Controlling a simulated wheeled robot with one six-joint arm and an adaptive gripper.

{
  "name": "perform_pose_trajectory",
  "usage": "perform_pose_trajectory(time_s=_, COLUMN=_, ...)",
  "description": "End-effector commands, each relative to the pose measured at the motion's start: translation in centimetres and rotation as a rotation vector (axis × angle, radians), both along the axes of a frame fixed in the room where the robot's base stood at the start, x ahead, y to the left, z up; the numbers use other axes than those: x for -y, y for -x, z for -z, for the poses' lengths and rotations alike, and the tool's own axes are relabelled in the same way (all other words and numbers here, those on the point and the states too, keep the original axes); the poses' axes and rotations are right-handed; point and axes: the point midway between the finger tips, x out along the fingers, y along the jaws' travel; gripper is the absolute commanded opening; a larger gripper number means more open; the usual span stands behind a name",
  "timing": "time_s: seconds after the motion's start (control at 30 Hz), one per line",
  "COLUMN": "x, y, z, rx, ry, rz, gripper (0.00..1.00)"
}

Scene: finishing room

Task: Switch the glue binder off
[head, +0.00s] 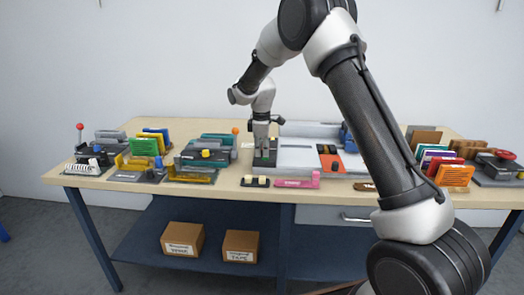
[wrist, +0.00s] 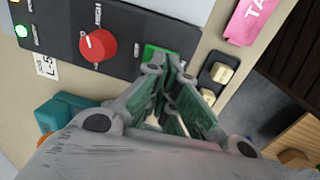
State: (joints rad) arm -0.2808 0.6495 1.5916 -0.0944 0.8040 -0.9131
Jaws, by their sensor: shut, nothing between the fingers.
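A dark control panel (wrist: 135,30) shows below my gripper in the wrist view. It carries a red round knob (wrist: 98,46) with a pale pointer mark, a lit green lamp (wrist: 22,31) and a green switch piece (wrist: 158,53). In the head view the panel belongs to a long machine with a pale grey bed (head: 300,157); no name on it is readable enough to confirm it as the glue binder. My gripper (head: 262,152) points down over this panel. Its fingers (wrist: 168,68) are shut and empty, with the tips at or just above the green piece; contact cannot be told.
A block with two cream buttons (head: 255,181) and a pink tool (head: 298,182) lie at the table's front edge. A teal machine (head: 206,150) stands to the left. An orange device (head: 331,161) sits right of the panel. Colourful stacks (head: 455,174) fill the right end.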

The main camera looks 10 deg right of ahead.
Motion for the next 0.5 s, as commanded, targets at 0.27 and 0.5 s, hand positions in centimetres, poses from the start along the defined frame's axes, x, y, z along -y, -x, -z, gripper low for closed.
perform_pose_trajectory(time_s=0.27, x=0.0, y=0.0, z=-0.2, rx=0.002, ry=0.0, rz=0.0, gripper=0.0)
perform_pose_trajectory(time_s=0.5, x=-0.5, y=0.7, z=-3.2, rx=0.006, ry=-0.001, rz=0.001, gripper=0.0)
